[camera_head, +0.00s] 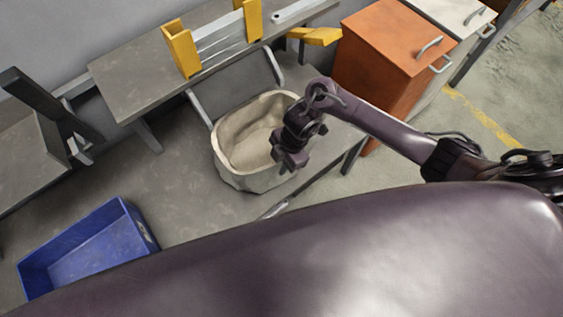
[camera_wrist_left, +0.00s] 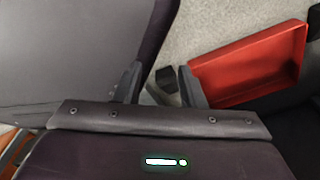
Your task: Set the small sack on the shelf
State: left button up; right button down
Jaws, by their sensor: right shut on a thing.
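The small sack (camera_head: 228,165) is beige and open-topped. It appears upright over the grey workbench, just in front of the shelf; I cannot tell whether its base touches the bench. My right gripper (camera_head: 291,160) is shut on the right side of its rim. The grey shelf (camera_head: 135,82) runs along the wall on metal brackets, behind and above the sack. My left gripper (camera_wrist_left: 160,88) shows only in the left wrist view, its fingers apart with no sack between them.
Yellow bookends (camera_head: 182,50) with thin panels between them stand on the shelf; its left end is bare. A blue crate (camera_head: 140,232) lies at lower left. An orange cabinet (camera_head: 385,35) stands right of the shelf. A red tray (camera_wrist_left: 250,65) shows in the left wrist view.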

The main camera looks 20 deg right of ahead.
jog(key=shift+w, duration=0.1)
jog(key=c, duration=1.8)
grip_release()
jog(key=shift+f, duration=0.1)
jog(key=o, duration=0.5)
jog(key=shift+c, duration=0.2)
